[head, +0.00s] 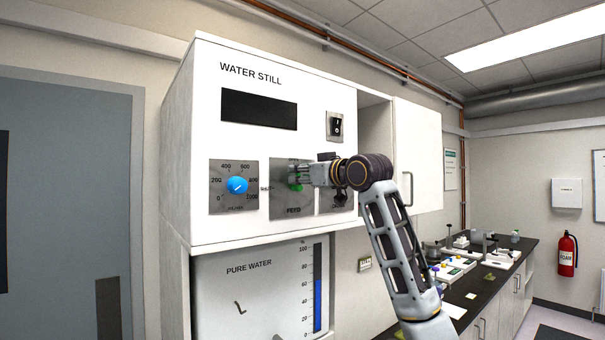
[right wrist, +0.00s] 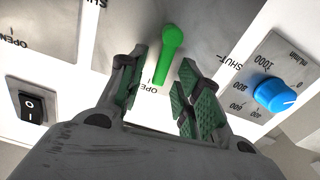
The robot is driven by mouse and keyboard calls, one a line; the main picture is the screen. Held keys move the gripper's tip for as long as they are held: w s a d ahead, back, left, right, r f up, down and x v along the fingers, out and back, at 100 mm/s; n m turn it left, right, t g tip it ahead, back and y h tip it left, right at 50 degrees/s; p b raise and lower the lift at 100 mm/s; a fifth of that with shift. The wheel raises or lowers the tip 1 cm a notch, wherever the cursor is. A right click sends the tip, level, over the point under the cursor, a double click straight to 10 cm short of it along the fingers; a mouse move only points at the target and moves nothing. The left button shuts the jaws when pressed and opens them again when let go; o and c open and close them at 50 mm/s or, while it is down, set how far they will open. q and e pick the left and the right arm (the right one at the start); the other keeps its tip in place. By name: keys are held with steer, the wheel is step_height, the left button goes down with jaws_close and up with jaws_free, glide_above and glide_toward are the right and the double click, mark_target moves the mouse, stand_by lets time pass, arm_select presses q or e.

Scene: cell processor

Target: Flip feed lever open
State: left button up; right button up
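The green feed lever (right wrist: 167,52) is on the grey feed panel (head: 278,200) on the front of the water still (head: 205,125). In the right wrist view its round hub is at the top and its bar points down toward my gripper, with the free end beside the OPEN label. The SHUT label lies off to the right. My right gripper (right wrist: 160,92) is open, its green-padded fingers on either side of the lever's free end, with gaps visible. In the head view my right gripper (head: 298,174) covers most of the lever. My left gripper is not in view.
A blue flow knob (head: 237,185) is left of the feed panel. A black rocker switch (head: 335,126) is up and right. A pure water gauge panel (head: 262,305) sits below. A cabinet (head: 420,155) and a counter (head: 500,268) with lab items are to the right.

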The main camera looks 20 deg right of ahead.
jaws_close()
steer(key=shift+d, duration=0.1)
steer(key=shift+w+d+m, duration=0.1)
steer(key=shift+d+m, duration=0.05)
steer(key=shift+m, duration=0.65)
jaws_free()
